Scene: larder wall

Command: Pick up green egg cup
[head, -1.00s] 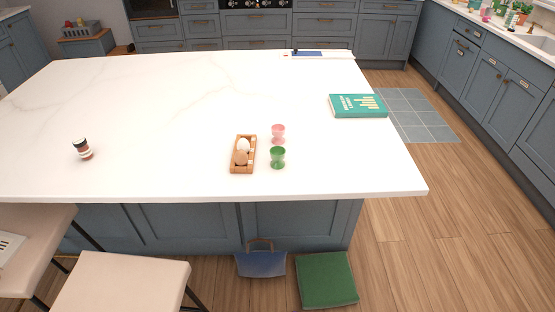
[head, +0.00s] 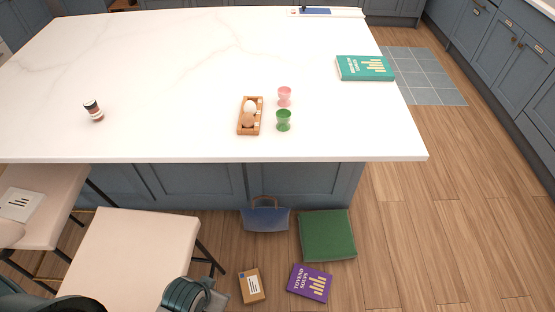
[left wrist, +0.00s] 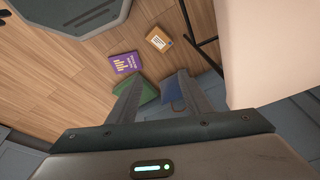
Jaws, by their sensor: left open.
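The green egg cup (head: 283,120) stands upright on the white island top, close to its front edge, in the head view. A pink egg cup (head: 284,96) stands just behind it. A wooden egg tray (head: 243,128) with eggs lies to its left. My left gripper (left wrist: 155,88) is open and empty in the left wrist view, with the floor beyond its fingers. It is well away from the green egg cup, which is not in the left wrist view. Part of my arm shows at the bottom of the head view. My right gripper is not in view.
Stools (head: 130,255) stand at the left front of the island (head: 200,150). A blue bag (head: 265,217), a green cushion (head: 327,235), a cardboard box (head: 251,286) and a purple book (head: 310,282) lie on the floor. A teal book (head: 365,68) and a small jar (head: 93,110) are on the island.

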